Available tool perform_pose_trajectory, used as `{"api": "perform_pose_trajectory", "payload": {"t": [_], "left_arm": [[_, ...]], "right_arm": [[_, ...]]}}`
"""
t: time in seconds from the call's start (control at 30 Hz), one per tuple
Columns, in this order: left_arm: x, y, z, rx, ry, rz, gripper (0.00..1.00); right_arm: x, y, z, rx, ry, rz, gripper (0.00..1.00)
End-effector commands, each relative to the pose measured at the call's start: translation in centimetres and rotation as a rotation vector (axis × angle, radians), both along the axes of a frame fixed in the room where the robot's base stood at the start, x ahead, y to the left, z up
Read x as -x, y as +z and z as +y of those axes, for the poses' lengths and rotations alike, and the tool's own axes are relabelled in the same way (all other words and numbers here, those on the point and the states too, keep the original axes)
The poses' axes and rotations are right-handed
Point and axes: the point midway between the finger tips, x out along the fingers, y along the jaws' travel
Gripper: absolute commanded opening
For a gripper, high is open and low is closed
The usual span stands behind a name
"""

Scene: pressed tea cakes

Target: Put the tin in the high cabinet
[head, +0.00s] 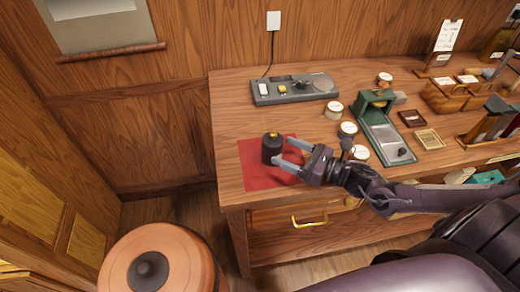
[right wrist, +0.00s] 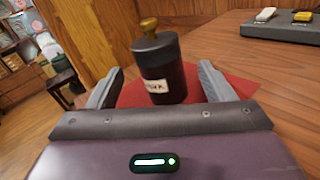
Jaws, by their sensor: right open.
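The tin (head: 270,149) is a dark canister with a brass knob, upright on a red cloth (head: 252,178) at the left end of the wooden table. My right gripper (head: 281,157) reaches in from the right, its fingers apart and pointing at the tin. In the right wrist view the tin (right wrist: 160,72) stands between the two open fingers (right wrist: 158,90), with a pale label low on its side. I cannot tell if a finger touches it. My left gripper is not in view. I cannot make out the high cabinet for certain.
A grey control panel (head: 295,89) lies at the table's back. Several white-lidded jars and a green box (head: 375,101) stand right of the gripper. A drawer with a brass handle (head: 309,221) is below. A round copper-coloured lidded vessel (head: 180,255) stands at front left.

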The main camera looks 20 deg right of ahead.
Motion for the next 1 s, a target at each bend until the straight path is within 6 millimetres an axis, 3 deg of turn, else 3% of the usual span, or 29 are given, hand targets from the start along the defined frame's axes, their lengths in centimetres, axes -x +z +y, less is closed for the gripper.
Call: {"api": "perform_pose_trajectory", "payload": {"t": [0.17,0.73,1.0], "left_arm": [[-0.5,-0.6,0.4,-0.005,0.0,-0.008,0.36],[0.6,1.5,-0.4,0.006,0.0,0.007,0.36],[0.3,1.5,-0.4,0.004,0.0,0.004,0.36]], "right_arm": [[0.4,0.0,-0.9,0.118,0.07,-0.108,0.75],[-4.7,0.5,3.4,0.12,0.071,-0.115,0.75],[-5.2,0.1,3.9,0.122,0.074,-0.11,0.75]]}}
